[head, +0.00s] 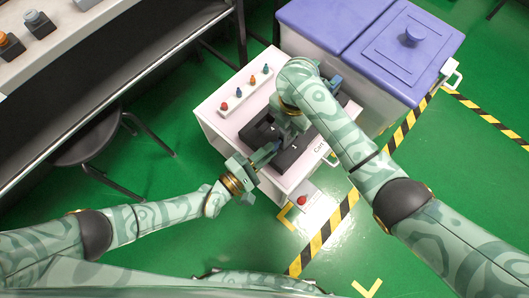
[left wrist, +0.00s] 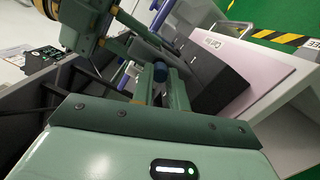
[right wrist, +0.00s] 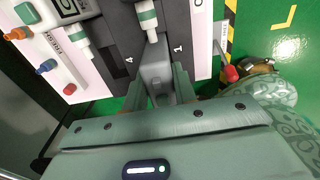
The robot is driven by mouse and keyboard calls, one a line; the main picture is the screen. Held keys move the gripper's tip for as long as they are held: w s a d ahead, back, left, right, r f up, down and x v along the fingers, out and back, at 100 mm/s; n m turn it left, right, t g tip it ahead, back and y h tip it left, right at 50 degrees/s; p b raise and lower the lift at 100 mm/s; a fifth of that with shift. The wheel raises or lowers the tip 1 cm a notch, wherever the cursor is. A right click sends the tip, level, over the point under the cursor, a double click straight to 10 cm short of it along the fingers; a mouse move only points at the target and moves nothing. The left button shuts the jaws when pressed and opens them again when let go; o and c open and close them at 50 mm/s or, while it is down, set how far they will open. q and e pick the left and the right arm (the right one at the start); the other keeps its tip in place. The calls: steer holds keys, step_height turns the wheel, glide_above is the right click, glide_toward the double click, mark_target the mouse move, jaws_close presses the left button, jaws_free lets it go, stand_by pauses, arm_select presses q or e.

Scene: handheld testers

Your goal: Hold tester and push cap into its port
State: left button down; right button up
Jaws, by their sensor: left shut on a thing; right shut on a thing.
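My left gripper (head: 274,149) is over the near side of the black tray (head: 258,132) on the white cabinet. In the left wrist view its fingers (left wrist: 160,88) are shut on a small dark blue cap (left wrist: 160,71). My right gripper (head: 292,128) is over the tray beside it. In the right wrist view its fingers (right wrist: 158,98) are shut on a grey tester (right wrist: 155,74). The right gripper (left wrist: 120,45) shows at the upper left of the left wrist view. The tester's port is not clearly visible in any view.
A white rack (head: 245,88) with red, blue and orange caps stands at the cabinet's back left. A bin with a purple lid (head: 385,60) stands at right. A shelf (head: 110,90) and round stool (head: 85,140) are at left.

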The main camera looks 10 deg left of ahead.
arm_select(q)
steer(key=shift+x, duration=0.9)
steer(key=c, duration=1.3)
jaws_free()
steer(key=shift+a, duration=0.1)
steer(key=v, duration=1.2)
steer(key=shift+c, duration=0.3)
